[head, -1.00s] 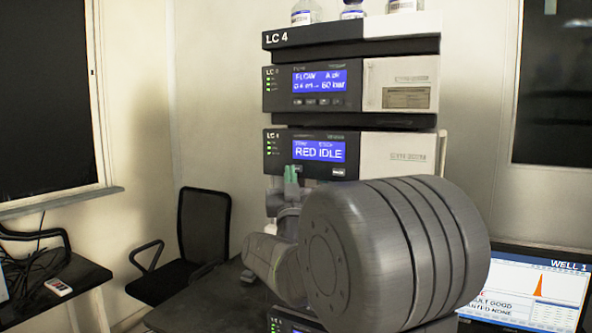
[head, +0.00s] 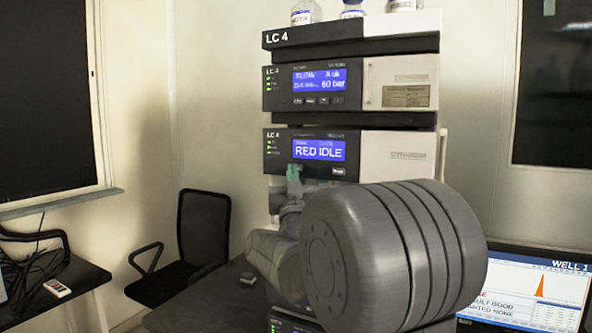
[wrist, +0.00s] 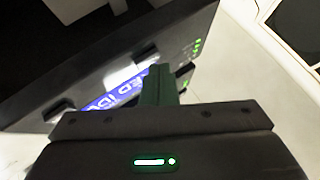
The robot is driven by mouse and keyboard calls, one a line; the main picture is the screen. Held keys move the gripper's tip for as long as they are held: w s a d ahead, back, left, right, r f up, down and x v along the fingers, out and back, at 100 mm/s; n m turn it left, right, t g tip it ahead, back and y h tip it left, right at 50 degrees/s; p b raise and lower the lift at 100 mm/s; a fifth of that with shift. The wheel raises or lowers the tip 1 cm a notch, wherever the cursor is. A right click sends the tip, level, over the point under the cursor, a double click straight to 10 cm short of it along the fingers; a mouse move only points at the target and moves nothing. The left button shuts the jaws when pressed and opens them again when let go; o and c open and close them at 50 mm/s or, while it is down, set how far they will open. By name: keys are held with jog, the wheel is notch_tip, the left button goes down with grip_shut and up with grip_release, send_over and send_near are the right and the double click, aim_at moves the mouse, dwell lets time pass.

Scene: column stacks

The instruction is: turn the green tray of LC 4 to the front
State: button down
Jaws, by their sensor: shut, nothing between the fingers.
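The LC 4 stack (head: 350,40) stands in front of me. Its lower dark module (head: 275,150) has a blue display (head: 319,149) reading RED IDLE. My gripper (head: 293,173) has green fingers, closed together and empty. They are upright just below the display's left end, in front of the panel. In the wrist view the fingers (wrist: 160,86) are close to the panel beside the display (wrist: 118,90); I cannot tell whether they touch it. No green tray shows; my arm hides much of the stack's lower part.
Bottles (head: 352,9) stand on top of the stack. A monitor (head: 525,290) showing WELL 1 is at the lower right. A black chair (head: 204,230) and a side table (head: 60,285) are at the left. A dark bench surface (head: 215,300) shows left of my arm.

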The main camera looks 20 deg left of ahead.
jog(key=shift+w, duration=0.3)
jog(key=shift+s+b, duration=0.2)
jog(key=shift+b, duration=0.1)
dwell(0.3)
jog(key=shift+s+b, duration=0.3)
jog(key=shift+s, duration=0.35)
jog(key=s, duration=0.3)
jog(key=s+b, duration=0.1)
jog(key=s, duration=0.1)
jog(key=shift+a, duration=0.25)
dwell(5.0)
jog(key=p, duration=0.2)
jog(key=w+p, duration=0.1)
jog(key=p, duration=0.1)
jog(key=shift+w+r, duration=0.2)
jog(key=shift+w, duration=0.05)
